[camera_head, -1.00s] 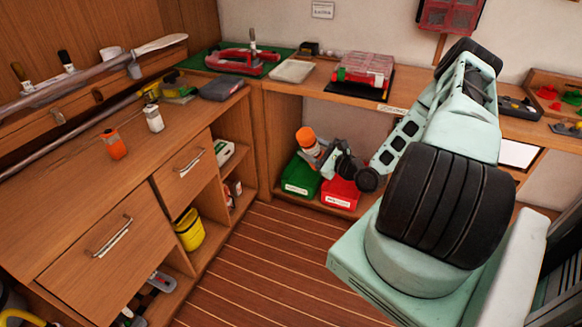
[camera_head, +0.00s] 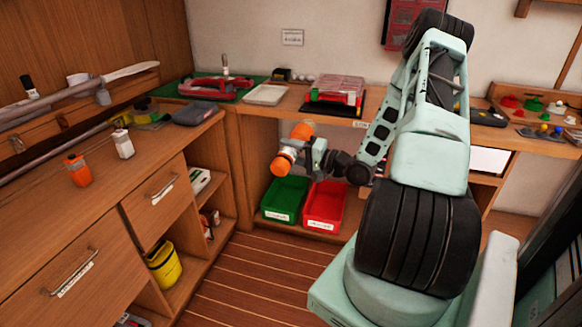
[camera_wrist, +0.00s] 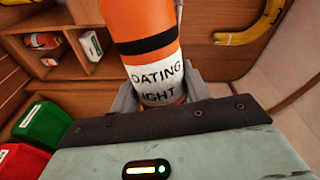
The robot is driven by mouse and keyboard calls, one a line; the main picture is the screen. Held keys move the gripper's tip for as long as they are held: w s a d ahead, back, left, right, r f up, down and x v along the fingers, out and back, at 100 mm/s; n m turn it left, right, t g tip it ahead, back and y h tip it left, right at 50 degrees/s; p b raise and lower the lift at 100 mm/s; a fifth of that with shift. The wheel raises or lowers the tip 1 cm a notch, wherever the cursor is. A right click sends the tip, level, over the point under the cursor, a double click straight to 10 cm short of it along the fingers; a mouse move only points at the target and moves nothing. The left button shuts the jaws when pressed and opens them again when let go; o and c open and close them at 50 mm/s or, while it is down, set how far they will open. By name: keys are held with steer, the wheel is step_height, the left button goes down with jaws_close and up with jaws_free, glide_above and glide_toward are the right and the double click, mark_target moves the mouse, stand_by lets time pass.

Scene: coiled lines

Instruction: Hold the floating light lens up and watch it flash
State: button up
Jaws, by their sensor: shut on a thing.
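The floating light is an orange cylinder with a black band and a white label reading "...OATING ...IGHT". It fills the upper middle of the wrist view (camera_wrist: 147,38). In the head view the floating light (camera_head: 283,164) is held tilted in the air, in front of the far bench and above the green bin. A rounded orange part shows at its upper end. My gripper (camera_head: 312,158) is shut around its labelled section, a finger on each side in the wrist view (camera_wrist: 158,92). Its top is cut off in the wrist view, and I cannot tell whether the lens is lit.
A green bin (camera_head: 268,213) and a red bin (camera_head: 310,224) sit on the low shelf below the light. The left counter (camera_head: 55,217) holds an orange bottle (camera_head: 78,170) and a white bottle (camera_head: 123,144). A yellow bucket (camera_head: 163,265) stands in an open shelf. The striped floor is clear.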

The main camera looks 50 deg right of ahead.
steer(key=n+b, duration=0.2)
steer(key=n, duration=0.1)
steer(key=n+y+b, duration=0.1)
steer(key=shift+r+n+b, duration=0.3)
steer(key=shift+b, duration=0.05)
steer(key=shift+r+n, duration=0.4)
steer(key=shift+n, duration=0.6)
steer(key=shift+r+n+y, duration=0.25)
steer(key=shift+n+y, duration=0.05)
steer(key=shift+n, duration=0.6)
steer(key=n+b, duration=0.1)
steer(key=n, duration=0.1)
steer(key=r+n+b, duration=0.1)
steer(key=n, duration=0.2)
steer(key=shift+r+n+g+y+b, duration=0.1)
steer(key=shift+n+g+y+b, duration=0.2)
steer(key=shift+g+y+b, duration=0.1)
steer(key=shift+r+n+y+b, duration=0.15)
steer(key=shift+r+n+b, duration=0.2)
steer(key=shift+n, duration=0.55)
steer(key=shift+r+n+y+b, duration=0.15)
steer(key=shift+r+n+b, duration=0.15)
steer(key=shift+n, duration=0.6)
